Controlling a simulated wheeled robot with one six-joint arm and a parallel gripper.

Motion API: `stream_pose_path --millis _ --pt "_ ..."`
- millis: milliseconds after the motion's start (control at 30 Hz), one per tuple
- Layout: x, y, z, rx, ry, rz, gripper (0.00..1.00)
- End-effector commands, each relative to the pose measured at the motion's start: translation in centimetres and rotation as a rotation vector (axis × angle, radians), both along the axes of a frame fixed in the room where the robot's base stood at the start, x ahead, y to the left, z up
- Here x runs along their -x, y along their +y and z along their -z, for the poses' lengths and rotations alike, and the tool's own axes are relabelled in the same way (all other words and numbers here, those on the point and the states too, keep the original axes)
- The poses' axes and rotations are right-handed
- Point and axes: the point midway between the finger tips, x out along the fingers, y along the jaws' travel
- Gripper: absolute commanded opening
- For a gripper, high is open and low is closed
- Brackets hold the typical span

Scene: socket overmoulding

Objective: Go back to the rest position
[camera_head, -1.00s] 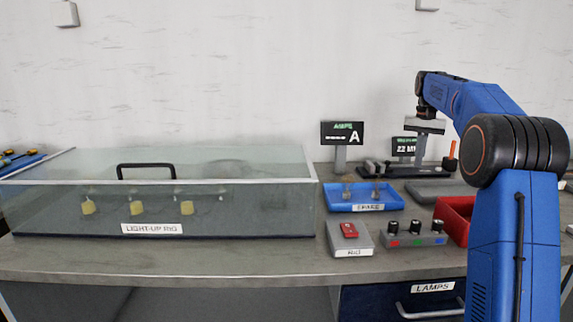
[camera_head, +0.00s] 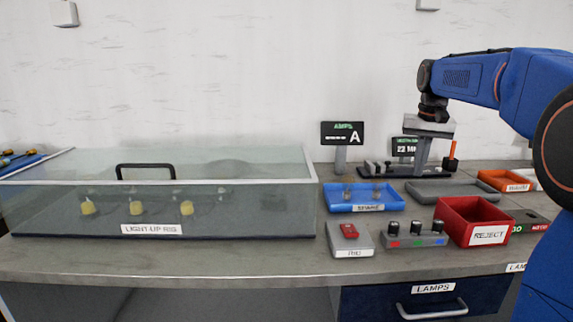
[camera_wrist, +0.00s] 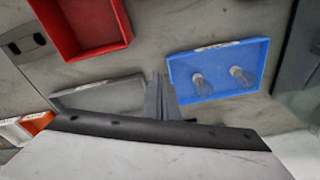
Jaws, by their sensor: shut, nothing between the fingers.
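My gripper (camera_head: 421,168) hangs under the wrist at the right of the head view, above the back of the bench near the grey tray (camera_head: 455,190). In the wrist view my gripper (camera_wrist: 160,88) points down between the grey tray (camera_wrist: 100,96) and the blue tray (camera_wrist: 250,52). Its fingers are together with nothing between them. They appear apart from the trays.
The blue SPARE tray (camera_head: 340,207) holds two small bulbs. A red REJECT bin (camera_head: 465,207), a RIG switch box (camera_head: 349,238) and a knob box (camera_head: 413,240) stand in front. The lidded glass LIGHT-UP RIG (camera_head: 250,225) fills the left. An orange tray (camera_head: 492,178) sits right.

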Motion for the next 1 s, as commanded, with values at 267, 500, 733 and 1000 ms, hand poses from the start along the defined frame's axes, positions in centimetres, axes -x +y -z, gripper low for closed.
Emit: stream_pose_path --millis 267,500,733,1000 --pt "8.3 3.1 0.9 0.015 -0.059 -0.072 0.00" --pt "15.4 5.3 3.1 0.028 -0.110 -0.133 0.00" --pt "22.1 6.9 6.4 0.040 -0.158 -0.191 0.00" --pt "29.5 8.4 11.5 0.054 -0.216 -0.258 0.00"
